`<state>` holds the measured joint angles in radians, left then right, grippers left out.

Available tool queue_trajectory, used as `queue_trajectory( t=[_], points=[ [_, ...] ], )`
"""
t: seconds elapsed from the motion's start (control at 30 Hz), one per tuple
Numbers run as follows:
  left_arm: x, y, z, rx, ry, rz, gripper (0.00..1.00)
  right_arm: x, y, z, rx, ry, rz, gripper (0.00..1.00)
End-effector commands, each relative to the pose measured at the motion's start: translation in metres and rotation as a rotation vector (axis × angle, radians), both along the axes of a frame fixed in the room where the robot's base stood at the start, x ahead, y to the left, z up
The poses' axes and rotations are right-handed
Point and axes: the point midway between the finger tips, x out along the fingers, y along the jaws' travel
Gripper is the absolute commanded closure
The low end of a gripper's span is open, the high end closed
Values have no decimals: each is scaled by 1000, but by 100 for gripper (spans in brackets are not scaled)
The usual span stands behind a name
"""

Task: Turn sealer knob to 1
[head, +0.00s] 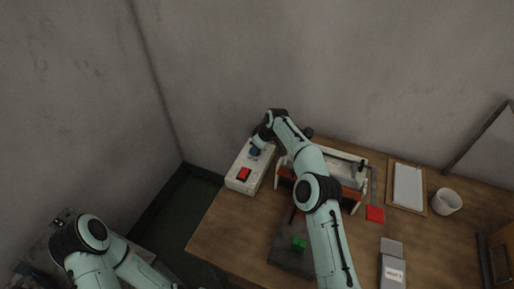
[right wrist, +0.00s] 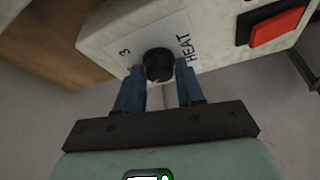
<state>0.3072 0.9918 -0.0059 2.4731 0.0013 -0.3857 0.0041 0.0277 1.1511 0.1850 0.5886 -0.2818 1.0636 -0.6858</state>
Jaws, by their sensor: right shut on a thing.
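The sealer's white control box (head: 236,184) stands at the left end of the table in the head view, with a red switch (head: 244,174) on top. In the head view the right gripper (head: 256,150) is at the box's far end and hides the knob. The knob's pointer cannot be made out. My left gripper is out of view.
The orange and white sealer frame (head: 352,184) stands right of the box, partly behind my right arm. A red block (head: 375,214), a clipboard (head: 407,186), a white cup (head: 446,202) and a dark mat (head: 287,257) with a green block (head: 299,244) are on the table.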

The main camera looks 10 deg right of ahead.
Motion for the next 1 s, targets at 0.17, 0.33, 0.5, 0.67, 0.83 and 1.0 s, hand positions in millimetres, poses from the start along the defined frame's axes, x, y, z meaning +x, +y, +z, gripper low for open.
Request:
queue_trajectory(
  t=[0.17, 0.33, 0.5, 0.67, 0.83, 1.0],
  points=[
    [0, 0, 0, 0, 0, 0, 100, 1, 0, 0, 2, -3, 69, 93],
    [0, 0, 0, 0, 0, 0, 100, 1, 0, 0, 2, -3, 111, 93],
    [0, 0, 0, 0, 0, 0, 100, 1, 0, 1, 1, -2, 132, 93],
    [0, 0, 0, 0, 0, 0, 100, 0, 0, 1, 1, -1, 135, 93],
    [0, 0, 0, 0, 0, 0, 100, 0, 0, 1, 1, -1, 135, 93],
    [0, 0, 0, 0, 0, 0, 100, 0, 0, 1, 1, 0, 134, 39]
  ],
)
